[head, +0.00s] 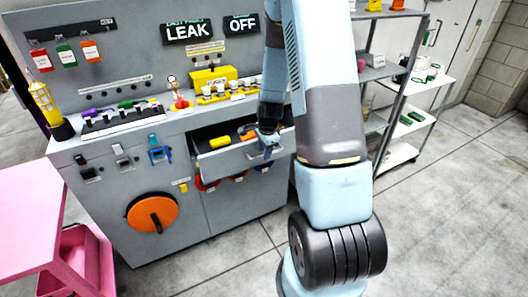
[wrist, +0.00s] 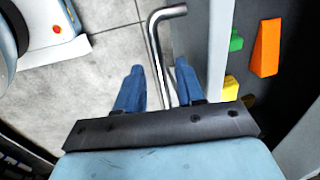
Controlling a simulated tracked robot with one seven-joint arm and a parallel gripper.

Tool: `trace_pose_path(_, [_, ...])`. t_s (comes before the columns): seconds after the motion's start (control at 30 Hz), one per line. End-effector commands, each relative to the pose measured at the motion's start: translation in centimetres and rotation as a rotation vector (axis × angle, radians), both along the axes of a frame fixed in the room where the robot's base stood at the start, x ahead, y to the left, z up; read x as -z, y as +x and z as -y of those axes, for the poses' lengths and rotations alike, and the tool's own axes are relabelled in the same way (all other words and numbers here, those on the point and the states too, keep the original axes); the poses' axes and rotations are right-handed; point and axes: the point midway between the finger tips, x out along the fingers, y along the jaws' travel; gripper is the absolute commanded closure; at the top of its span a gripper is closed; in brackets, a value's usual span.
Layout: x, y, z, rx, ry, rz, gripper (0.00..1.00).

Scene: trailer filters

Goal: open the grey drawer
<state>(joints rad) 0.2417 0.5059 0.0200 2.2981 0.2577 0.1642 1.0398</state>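The grey drawer (head: 228,162) in the grey cabinet is pulled out, with its inside showing from above. Yellow and orange items lie in it. Its metal bar handle (wrist: 155,38) runs between the two blue fingers of my gripper (wrist: 160,68) in the wrist view. The fingers stand apart, with gaps showing beside the bar, so they are open around it. In the head view my gripper (head: 267,148) is at the right part of the drawer front, and the handle is mostly hidden there.
The cabinet (head: 100,200) carries an orange round dial (head: 152,213) below and left of the drawer. A pink stand (head: 45,215) is at the left. Metal shelves (head: 425,95) stand at the right. The tiled floor (head: 440,220) on the right is clear.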

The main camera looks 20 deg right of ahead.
Motion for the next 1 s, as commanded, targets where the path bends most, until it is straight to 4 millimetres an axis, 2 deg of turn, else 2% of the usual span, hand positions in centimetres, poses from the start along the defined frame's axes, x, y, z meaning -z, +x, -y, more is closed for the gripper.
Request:
trace_pose_path(0.7, [-10.3, -1.9, 0.1, -0.001, 0.000, 0.003, 0.62])
trace_pose_path(1.0, [-12.6, -2.3, 0.1, -0.001, 0.000, 0.001, 0.62])
